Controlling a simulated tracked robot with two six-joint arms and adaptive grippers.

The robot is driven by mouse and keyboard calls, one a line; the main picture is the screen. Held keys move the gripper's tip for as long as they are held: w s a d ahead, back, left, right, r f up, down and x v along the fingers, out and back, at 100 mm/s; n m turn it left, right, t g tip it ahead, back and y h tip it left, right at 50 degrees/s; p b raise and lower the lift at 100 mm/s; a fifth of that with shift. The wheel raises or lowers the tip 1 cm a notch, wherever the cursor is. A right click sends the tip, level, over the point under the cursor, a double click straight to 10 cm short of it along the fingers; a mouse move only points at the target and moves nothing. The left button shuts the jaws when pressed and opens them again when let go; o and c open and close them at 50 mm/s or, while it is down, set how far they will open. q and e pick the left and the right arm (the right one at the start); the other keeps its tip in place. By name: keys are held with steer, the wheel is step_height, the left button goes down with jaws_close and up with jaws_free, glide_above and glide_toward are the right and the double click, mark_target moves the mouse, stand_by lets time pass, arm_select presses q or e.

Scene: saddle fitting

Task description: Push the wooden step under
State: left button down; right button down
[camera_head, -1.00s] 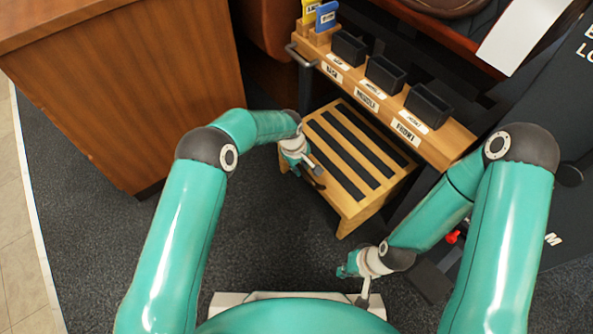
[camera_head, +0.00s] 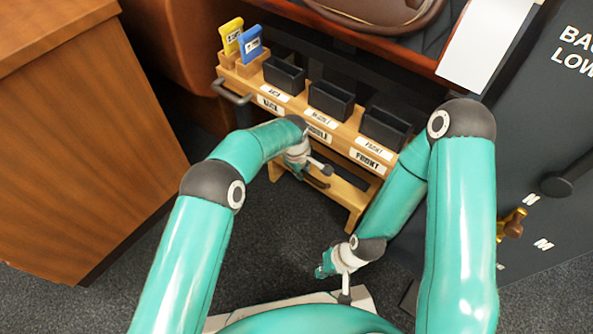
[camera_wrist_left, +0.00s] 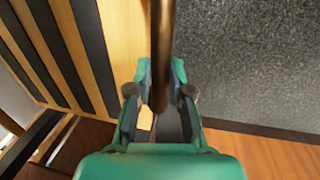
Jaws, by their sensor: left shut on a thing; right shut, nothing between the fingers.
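The wooden step (camera_head: 352,194) stands on the dark carpet, mostly hidden beneath the cart's labelled shelf. Its front edge and a front leg show in the head view. In the left wrist view its light wood top with black strips (camera_wrist_left: 64,45) fills the upper left. My left gripper (camera_head: 318,179) is at the step's front and shut on a brown handle (camera_wrist_left: 162,55), which runs between the fingers in the wrist view. My right gripper (camera_head: 323,271) is shut and empty, low over the carpet in front of the step.
The cart shelf (camera_head: 345,132) carries several black bins (camera_head: 330,99) and yellow and blue tags (camera_head: 250,44). A wooden cabinet (camera_head: 90,150) stands at left. A dark panel (camera_head: 545,130) with a brass knob (camera_head: 512,223) stands at right. Carpet (camera_head: 270,240) is clear before the step.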

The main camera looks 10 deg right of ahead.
arm_select(q)
steer(key=shift+s+d, duration=0.15)
steer(key=shift+s, duration=0.25)
steer(key=c, duration=1.2)
jaws_free()
steer(key=shift+o, duration=0.7)
steer(key=shift+w+a, duration=0.15)
steer(key=shift+a, duration=0.1)
steer(key=shift+r, duration=0.1)
step_height(320, 180, up, 12)
steer(key=s+a, duration=0.1)
steer(key=shift+s+a+f, duration=0.2)
steer(key=shift+a+f, duration=0.05)
steer(key=shift+a, duration=0.1)
